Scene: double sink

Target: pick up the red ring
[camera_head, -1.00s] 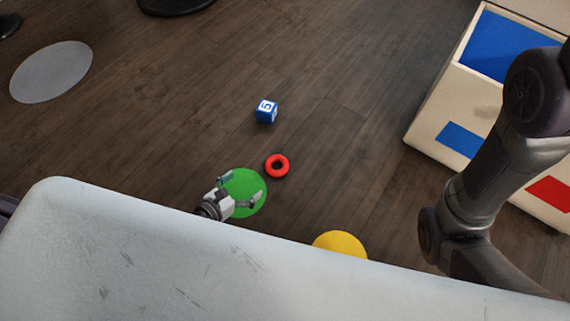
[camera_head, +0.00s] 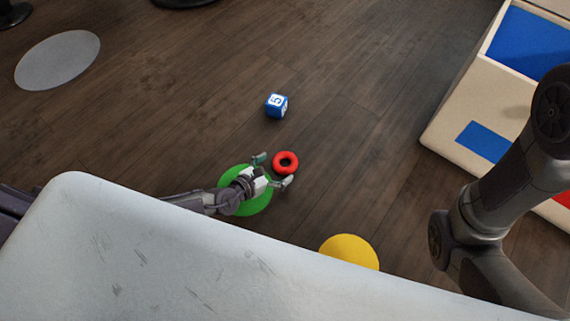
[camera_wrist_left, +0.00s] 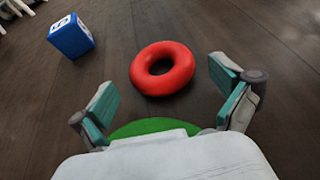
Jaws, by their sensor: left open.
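The red ring (camera_head: 285,155) lies flat on the dark wood floor, just past the edge of a green disc. In the left wrist view the red ring (camera_wrist_left: 143,76) sits ahead of and between the spread fingers, still apart from them. My left gripper (camera_head: 272,171) is open and empty, over the green disc and just to the left of the ring. The left gripper's fingers (camera_wrist_left: 170,98) show wide apart in the left wrist view. My right gripper is out of sight; only my right arm shows at the right edge.
A blue number cube (camera_head: 277,105) lies beyond the ring, and also shows in the left wrist view (camera_wrist_left: 71,36). The green disc (camera_head: 232,176) is under my gripper. A yellow disc (camera_head: 348,250) is nearer. A wooden box (camera_head: 462,115) stands at right. Floor around the ring is clear.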

